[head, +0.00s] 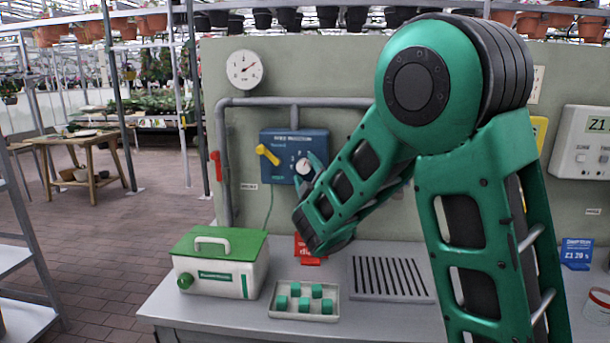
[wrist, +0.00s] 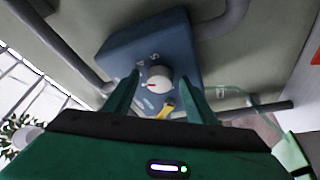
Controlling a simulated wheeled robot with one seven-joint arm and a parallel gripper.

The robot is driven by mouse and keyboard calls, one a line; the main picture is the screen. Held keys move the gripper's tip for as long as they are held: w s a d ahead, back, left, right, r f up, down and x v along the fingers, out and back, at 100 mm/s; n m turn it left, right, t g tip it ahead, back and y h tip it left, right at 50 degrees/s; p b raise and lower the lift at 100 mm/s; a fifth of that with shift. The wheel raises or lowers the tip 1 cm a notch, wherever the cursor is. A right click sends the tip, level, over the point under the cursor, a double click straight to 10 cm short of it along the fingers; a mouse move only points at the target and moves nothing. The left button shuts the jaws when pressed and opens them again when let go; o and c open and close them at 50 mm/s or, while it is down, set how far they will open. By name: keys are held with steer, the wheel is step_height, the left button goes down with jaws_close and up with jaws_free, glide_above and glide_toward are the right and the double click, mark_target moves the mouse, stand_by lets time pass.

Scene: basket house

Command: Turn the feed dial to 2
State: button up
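The feed dial is a round pale knob (head: 303,167) on a blue panel (head: 280,150) fixed to the wall. In the wrist view the knob (wrist: 159,77) sits near the middle of the blue panel (wrist: 175,45), with white marks and a small red mark. My gripper (head: 310,172) is at the panel in the head view. In the wrist view its two green fingers (wrist: 160,90) stand open, one on each side of the knob. I cannot tell whether they touch it. The number the knob points to is not clear. My arm hides part of the panel's right side.
A yellow lever (head: 267,154) is on the panel left of the dial. Grey pipes (head: 290,102) run above and beside the panel. A green-lidded box (head: 218,265), a tray of green blocks (head: 304,312) and a slatted grate (head: 391,279) are on the bench below.

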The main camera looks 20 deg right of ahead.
steer(key=shift+a, duration=0.1)
steer(key=c, duration=1)
steer(key=shift+n, duration=0.4)
steer(key=n+g, duration=0.1)
steer(key=n, duration=0.1)
steer(key=n+g+y, duration=0.1)
steer(key=n, duration=0.1)
steer(key=shift+s+r+n, duration=0.15)
steer(key=shift+n, duration=0.25)
steer(key=shift+a+n+g, duration=0.1)
steer(key=shift+n+g, duration=0.4)
steer(key=shift+n, duration=0.6)
